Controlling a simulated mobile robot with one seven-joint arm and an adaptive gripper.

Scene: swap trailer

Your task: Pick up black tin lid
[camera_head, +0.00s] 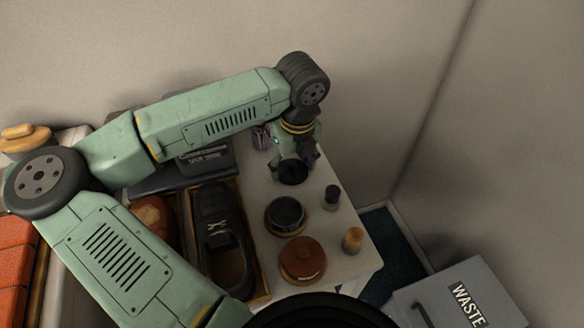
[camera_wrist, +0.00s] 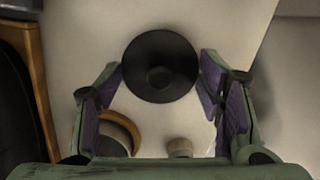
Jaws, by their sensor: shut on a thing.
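The black tin lid (camera_wrist: 160,67) is a round dark disc with a knob in its middle. In the wrist view it sits between the two fingertips of my gripper (camera_wrist: 161,72), which are shut on its edges. In the head view my gripper (camera_head: 293,168) points down at the back right of the white table, with the dark lid (camera_head: 293,174) at its tips. I cannot tell how far the lid is above the tabletop. A round black tin (camera_head: 285,214) stands on the table in front of it.
A wooden tray (camera_head: 258,262) holding a black shoe-like item lies left. The grey waste bin (camera_head: 450,295) is beyond the table's right edge.

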